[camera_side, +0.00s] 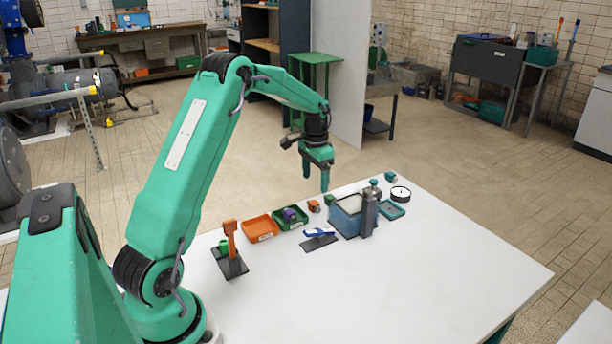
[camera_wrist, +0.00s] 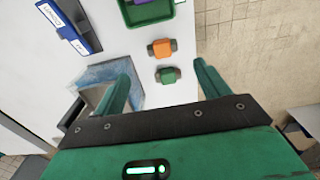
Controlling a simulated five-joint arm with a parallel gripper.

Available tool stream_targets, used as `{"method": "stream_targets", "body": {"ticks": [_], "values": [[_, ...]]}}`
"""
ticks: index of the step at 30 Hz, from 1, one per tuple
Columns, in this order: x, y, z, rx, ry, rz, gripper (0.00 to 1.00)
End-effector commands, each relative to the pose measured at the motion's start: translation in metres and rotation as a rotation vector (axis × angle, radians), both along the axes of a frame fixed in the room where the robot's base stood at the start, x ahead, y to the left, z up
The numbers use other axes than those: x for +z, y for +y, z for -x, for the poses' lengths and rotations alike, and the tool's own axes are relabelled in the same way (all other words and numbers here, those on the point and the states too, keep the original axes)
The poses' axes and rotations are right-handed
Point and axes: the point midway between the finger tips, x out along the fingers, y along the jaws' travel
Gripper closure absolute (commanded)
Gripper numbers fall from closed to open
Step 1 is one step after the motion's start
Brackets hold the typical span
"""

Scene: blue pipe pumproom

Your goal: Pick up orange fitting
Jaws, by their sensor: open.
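The orange fitting (camera_wrist: 161,48) lies on the white table in the wrist view, ahead of the fingertips and a little to the left of the middle. It is a small orange block with grey ends. In the side view the orange fitting (camera_side: 314,206) sits beyond the green tray, near the table's far edge. My gripper (camera_side: 325,187) is above the far edge of the table, pointing down, with nothing held. In the wrist view my gripper (camera_wrist: 162,80) has its fingers wide apart. A green fitting (camera_wrist: 168,75) lies between the fingertips in that view, nearer than the orange one.
A green tray (camera_side: 290,219) with a purple item and an orange tray (camera_side: 261,228) are to the left. A gauge (camera_side: 400,193) lies at the right. The near table surface is clear.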

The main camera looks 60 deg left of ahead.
Motion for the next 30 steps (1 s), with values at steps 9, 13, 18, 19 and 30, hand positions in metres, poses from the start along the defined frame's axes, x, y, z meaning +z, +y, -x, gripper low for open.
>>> {"method": "stream_targets", "body": {"ticks": [9, 13, 18, 19, 30], "values": [[-0.008, 0.002, 0.0, 0.0, 0.005, 0.002, 0.25], [-0.019, 0.002, 0.0, 0.0, 0.004, 0.002, 0.25], [-0.028, 0.002, 0.0, 0.0, 0.003, 0.002, 0.25], [-0.029, 0.002, 0.0, 0.0, 0.003, 0.001, 0.25], [-0.045, 0.003, 0.001, 0.001, 0.005, 0.002, 0.25]]}}
